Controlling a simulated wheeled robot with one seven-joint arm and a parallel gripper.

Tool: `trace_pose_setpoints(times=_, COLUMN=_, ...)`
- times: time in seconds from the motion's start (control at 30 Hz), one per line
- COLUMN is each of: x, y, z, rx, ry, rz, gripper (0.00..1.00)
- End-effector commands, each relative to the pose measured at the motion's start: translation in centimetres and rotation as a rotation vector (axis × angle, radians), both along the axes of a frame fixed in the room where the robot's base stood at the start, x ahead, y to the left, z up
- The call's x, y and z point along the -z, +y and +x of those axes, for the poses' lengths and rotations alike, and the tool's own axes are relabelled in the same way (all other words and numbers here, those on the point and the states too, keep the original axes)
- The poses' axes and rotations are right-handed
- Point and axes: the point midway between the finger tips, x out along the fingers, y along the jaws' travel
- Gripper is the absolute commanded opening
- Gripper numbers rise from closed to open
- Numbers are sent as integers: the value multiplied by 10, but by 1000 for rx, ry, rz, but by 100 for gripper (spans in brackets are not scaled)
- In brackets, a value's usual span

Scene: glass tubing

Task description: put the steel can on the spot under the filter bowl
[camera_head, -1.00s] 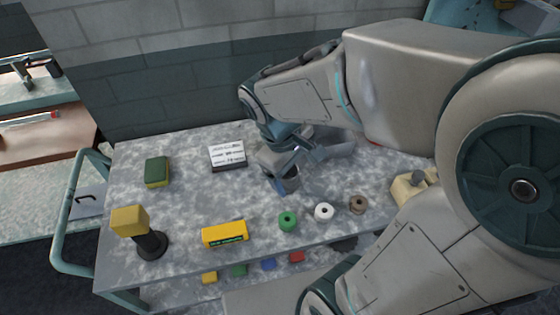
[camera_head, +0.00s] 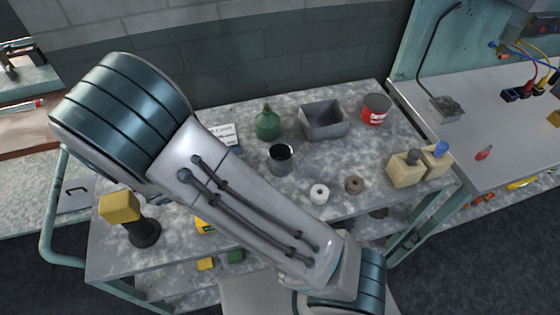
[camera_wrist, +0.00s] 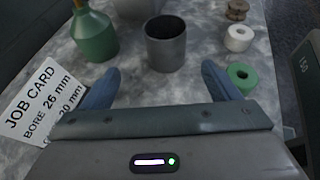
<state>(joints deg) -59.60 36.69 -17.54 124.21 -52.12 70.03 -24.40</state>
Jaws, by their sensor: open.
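The steel can (camera_head: 280,158) is a dark grey open-topped cylinder, upright on the mottled grey table. It also shows in the wrist view (camera_wrist: 166,46), beyond my fingertips. My gripper (camera_wrist: 160,82) is open and empty, its two blue-grey fingers spread wide. The can lies ahead of the gap between them, apart from both. In the head view my own arm crosses the front of the table and my gripper cannot be made out. I cannot identify the filter bowl or the spot under it in these frames.
Near the can are a green bottle (camera_head: 267,123), a grey bin (camera_head: 325,120), a red can (camera_head: 376,109), a white roll (camera_head: 319,194) and a brown roll (camera_head: 354,185). The job card (camera_wrist: 45,100) and green roll (camera_wrist: 243,77) flank my fingers. Cream blocks (camera_head: 405,170) stand right.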

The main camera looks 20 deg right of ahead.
Motion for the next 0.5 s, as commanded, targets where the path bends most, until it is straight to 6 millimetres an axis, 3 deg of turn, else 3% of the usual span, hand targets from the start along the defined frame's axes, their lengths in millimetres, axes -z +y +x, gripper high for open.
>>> trace_pose_setpoints(times=0.23, x=17, y=-46, z=12, rx=7, ry=3, rz=-2, gripper=83)
trace_pose_setpoints(times=0.5, x=27, y=-67, z=19, rx=5, ry=1, rz=3, gripper=83)
